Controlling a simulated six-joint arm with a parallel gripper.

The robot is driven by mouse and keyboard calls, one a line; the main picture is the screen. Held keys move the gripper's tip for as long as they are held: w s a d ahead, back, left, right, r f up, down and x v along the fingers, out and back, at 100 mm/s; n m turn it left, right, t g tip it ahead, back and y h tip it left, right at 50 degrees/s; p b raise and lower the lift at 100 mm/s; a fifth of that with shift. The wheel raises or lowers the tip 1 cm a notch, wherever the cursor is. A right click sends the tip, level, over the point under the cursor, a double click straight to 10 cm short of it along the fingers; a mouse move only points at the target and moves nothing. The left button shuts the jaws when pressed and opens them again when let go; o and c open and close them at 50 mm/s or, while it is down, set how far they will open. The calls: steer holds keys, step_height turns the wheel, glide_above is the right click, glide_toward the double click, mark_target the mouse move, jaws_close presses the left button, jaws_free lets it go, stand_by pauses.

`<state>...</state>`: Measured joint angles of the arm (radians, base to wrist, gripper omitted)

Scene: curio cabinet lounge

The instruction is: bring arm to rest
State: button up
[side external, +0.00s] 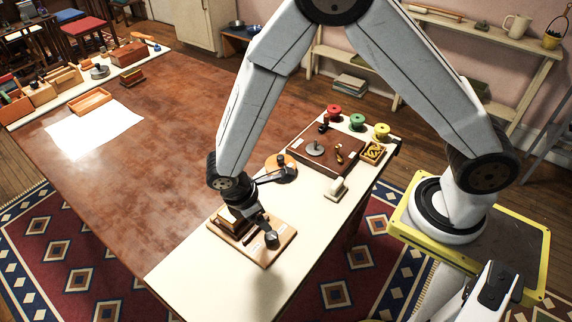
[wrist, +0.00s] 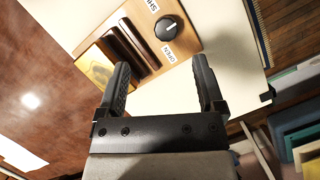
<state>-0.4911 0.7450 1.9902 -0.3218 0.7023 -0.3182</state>
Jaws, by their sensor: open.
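My gripper (wrist: 162,78) is open, with nothing between its two dark fingers in the wrist view. In the side external view my gripper (side external: 255,214) hangs over a wooden board (side external: 284,247) at the near end of the cream tabletop strip. The board (wrist: 207,37) carries a black round knob (wrist: 167,28) with a white mark, between labels; one reads "OPEN" (wrist: 168,53), the other is partly cut off.
A white sheet (side external: 95,130) and an orange tray (side external: 91,102) lie far left. The brown tabletop (side external: 150,190) is mostly clear.

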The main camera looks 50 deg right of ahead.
steer(key=s+d+r+m+t+y, duration=0.3)
steer(key=s+d+r+m+t, duration=0.1)
steer(key=d+r+m, duration=0.8)
steer(key=shift+s+d+r, duration=0.3)
steer(key=shift+d+r, duration=0.25)
steer(key=shift+d, duration=0.15)
